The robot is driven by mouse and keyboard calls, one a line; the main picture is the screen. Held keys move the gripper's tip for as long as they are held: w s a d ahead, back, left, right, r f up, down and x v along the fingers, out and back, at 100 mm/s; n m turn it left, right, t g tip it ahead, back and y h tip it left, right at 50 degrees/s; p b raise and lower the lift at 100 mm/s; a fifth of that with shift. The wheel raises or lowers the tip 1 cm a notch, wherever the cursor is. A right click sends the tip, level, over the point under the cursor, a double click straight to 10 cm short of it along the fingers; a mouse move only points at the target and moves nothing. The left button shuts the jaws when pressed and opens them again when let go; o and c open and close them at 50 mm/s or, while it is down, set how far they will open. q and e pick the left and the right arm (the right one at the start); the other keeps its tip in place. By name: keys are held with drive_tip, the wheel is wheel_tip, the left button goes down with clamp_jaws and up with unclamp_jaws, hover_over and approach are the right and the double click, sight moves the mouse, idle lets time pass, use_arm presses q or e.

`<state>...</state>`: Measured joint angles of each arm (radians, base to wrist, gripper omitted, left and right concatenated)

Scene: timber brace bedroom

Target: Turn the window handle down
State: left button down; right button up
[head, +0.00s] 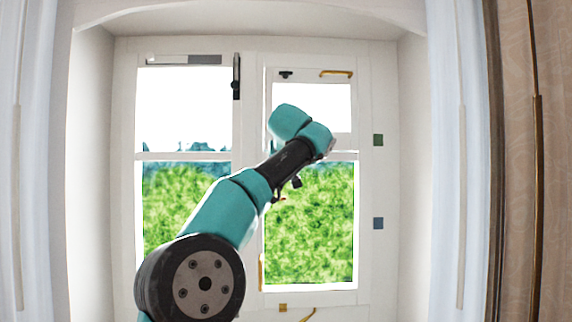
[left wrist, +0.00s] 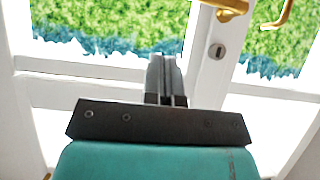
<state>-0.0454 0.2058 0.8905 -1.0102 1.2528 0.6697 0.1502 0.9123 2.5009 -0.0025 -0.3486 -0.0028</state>
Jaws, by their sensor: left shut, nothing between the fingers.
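A brass handle (left wrist: 230,8) shows at the top of the left wrist view, cut by the frame edge, on the white bar between the panes. A bent brass piece (left wrist: 275,14) is beside it on the right. In the head view a bit of brass (head: 281,199) shows beside my forearm; the rest is hidden. My left gripper (left wrist: 162,62) is shut and empty, its fingertips apart from the brass handle in the picture. In the head view my arm largely hides this gripper. My right gripper is in neither view.
The white window frame (head: 378,180) holds two sashes. A keyhole plate (left wrist: 216,52) sits near the brass handle. Curtains (head: 458,160) hang at both sides.

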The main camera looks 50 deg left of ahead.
use_arm(q)
drive_tip(key=w+a+f, duration=0.3)
drive_tip(key=a+f, duration=0.1)
drive_tip(key=f, duration=0.3)
drive_tip(key=shift+w, duration=0.2)
idle(0.5)
